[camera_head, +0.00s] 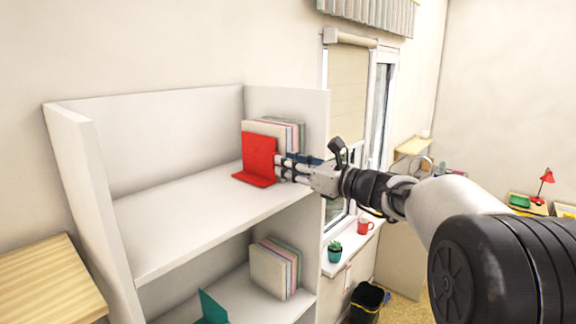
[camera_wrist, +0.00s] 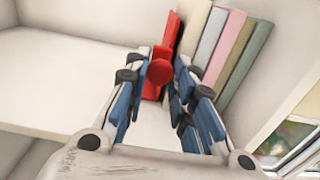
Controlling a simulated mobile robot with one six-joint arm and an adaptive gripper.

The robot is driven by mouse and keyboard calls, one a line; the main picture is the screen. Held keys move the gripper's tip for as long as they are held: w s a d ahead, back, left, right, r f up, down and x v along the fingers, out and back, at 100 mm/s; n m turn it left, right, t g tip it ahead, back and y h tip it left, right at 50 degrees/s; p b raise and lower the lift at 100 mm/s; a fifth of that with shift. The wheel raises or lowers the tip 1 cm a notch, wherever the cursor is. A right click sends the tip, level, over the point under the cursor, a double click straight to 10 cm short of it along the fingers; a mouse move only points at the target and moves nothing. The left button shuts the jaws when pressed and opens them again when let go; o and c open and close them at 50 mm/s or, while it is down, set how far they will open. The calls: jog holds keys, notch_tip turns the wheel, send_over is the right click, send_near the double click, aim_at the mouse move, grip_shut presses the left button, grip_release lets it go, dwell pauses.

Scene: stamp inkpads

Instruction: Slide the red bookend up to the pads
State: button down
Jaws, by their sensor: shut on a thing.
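The red bookend (camera_head: 259,158) stands upright on the upper shelf, its foot pointing left. It also shows in the wrist view (camera_wrist: 170,34), with a round red knob towards me. The pads (camera_head: 290,124) stand in a row just right of the bookend, cream, bluish, pink, yellowish and green in the wrist view (camera_wrist: 221,50). Only a thin dark line shows between bookend and cream pad; I cannot tell whether they touch. My gripper (camera_wrist: 161,68) is shut on the bookend at its knob. In the head view my gripper (camera_head: 280,167) partly hides the pads' lower front.
The upper shelf (camera_head: 190,209) is clear left of the bookend. The shelf's right side wall (camera_head: 314,105) stands close beyond the pads. The lower shelf holds more pads (camera_head: 275,268) and a teal bookend (camera_head: 212,307). A windowsill with a cactus (camera_head: 334,251) and red mug (camera_head: 365,225) is at right.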

jog(key=c, duration=1.7)
grip_release()
jog(key=shift+o, duration=1.3)
jog(key=shift+d, duration=0.2)
jog(key=shift+o, duration=0.5)
jog(key=shift+a, duration=0.15)
jog(key=shift+s+d, duration=0.25)
jog(key=shift+d, duration=0.25)
jog(key=v, duration=1.1)
jog(key=shift+s+a, duration=0.15)
